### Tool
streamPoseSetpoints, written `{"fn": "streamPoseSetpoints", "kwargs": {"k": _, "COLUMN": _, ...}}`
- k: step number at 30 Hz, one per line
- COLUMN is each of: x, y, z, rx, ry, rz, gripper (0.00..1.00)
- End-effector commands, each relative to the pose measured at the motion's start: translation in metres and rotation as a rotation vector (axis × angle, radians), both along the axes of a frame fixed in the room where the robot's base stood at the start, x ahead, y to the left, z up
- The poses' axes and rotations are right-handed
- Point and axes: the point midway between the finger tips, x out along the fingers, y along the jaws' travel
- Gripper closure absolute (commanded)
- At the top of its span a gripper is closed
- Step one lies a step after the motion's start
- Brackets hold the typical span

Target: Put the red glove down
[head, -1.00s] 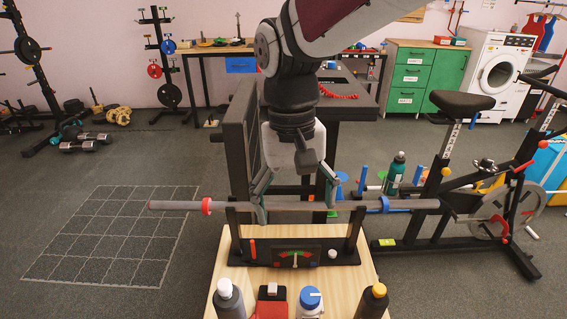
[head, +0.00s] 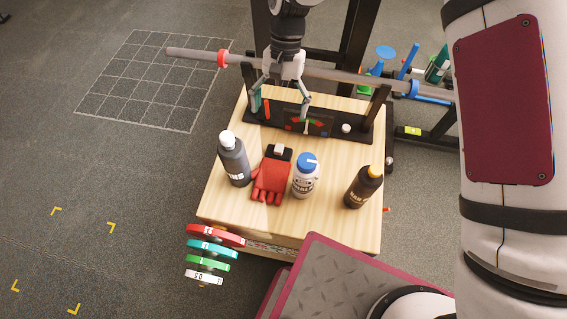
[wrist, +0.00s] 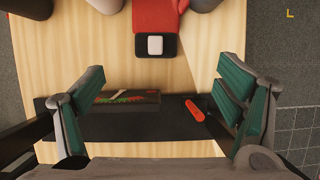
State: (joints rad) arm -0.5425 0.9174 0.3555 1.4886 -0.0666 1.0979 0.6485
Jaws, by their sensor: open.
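The red glove (head: 270,182) lies flat on the wooden tabletop (head: 330,220), between a grey bottle and a white bottle with a blue cap. Its black cuff with a white patch points toward the stand. In the wrist view the glove (wrist: 155,16) is at the top edge, partly cut off. My gripper (head: 281,110) is open and empty, above the black stand base behind the glove and apart from the glove. In the wrist view my gripper (wrist: 158,112) shows its two green-padded fingers wide apart, with nothing between them.
A long grey bar (head: 336,73) with red and blue collars rests on the stand (head: 350,128), close to my fingers. The grey bottle (head: 234,160), white bottle (head: 306,178) and dark yellow-capped bottle (head: 362,188) stand on the table. Coloured weight plates (head: 213,252) hang at the front left.

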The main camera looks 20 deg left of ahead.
Motion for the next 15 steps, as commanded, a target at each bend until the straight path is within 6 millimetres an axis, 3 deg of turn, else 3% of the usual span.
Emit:
{"fn": "streamPoseSetpoints", "kwargs": {"k": 9, "x": -0.022, "y": -0.006, "z": -0.053, "rx": -0.004, "ry": 0.003, "rz": 0.001, "gripper": 0.14}}
{"fn": "streamPoseSetpoints", "kwargs": {"k": 15, "x": -0.029, "y": -0.007, "z": -0.071, "rx": 0.0, "ry": 0.002, "rz": 0.0, "gripper": 0.14}}
